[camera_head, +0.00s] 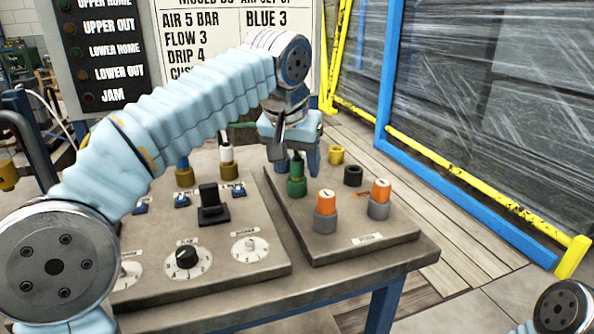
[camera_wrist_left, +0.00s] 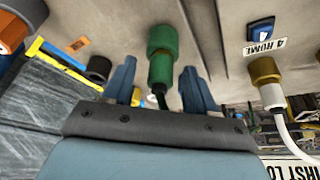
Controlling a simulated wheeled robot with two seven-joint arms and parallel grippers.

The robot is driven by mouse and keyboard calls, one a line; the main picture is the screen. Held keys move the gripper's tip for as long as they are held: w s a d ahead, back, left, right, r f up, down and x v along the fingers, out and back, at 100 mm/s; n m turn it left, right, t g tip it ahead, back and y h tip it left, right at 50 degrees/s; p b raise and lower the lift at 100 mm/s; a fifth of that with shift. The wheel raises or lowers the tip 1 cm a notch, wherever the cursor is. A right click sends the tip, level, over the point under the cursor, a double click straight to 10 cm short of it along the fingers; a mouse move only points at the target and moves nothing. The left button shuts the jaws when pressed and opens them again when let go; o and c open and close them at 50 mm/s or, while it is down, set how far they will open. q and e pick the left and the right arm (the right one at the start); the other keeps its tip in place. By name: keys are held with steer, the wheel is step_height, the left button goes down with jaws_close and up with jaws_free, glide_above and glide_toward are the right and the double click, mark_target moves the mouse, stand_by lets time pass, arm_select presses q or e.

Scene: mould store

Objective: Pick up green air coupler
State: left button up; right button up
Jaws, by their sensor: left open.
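The green air coupler (camera_head: 297,178) stands upright on the right-hand panel (camera_head: 345,251) of the bench, with a dark green tip on top. My left gripper (camera_head: 293,160) reaches in from the left and points down just above and behind the coupler. In the left wrist view the coupler (camera_wrist_left: 161,55) lies between the two blue fingers of my left gripper (camera_wrist_left: 160,88), apart from both. The fingers are open and hold nothing. Of my right arm, only a joint shows at the lower right of the head view; its gripper is out of frame.
Orange-topped grey fittings (camera_head: 326,212) stand in front of the coupler, with a black socket (camera_head: 353,175) and a yellow socket (camera_head: 336,155) to its right. A brass fitting with a white hose (camera_wrist_left: 266,80) is nearby. The left panel carries a black switch (camera_head: 211,207) and dials.

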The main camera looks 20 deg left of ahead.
arm_select(q)
jaws_close()
stand_by(0.3)
steer(key=shift+r, duration=0.1)
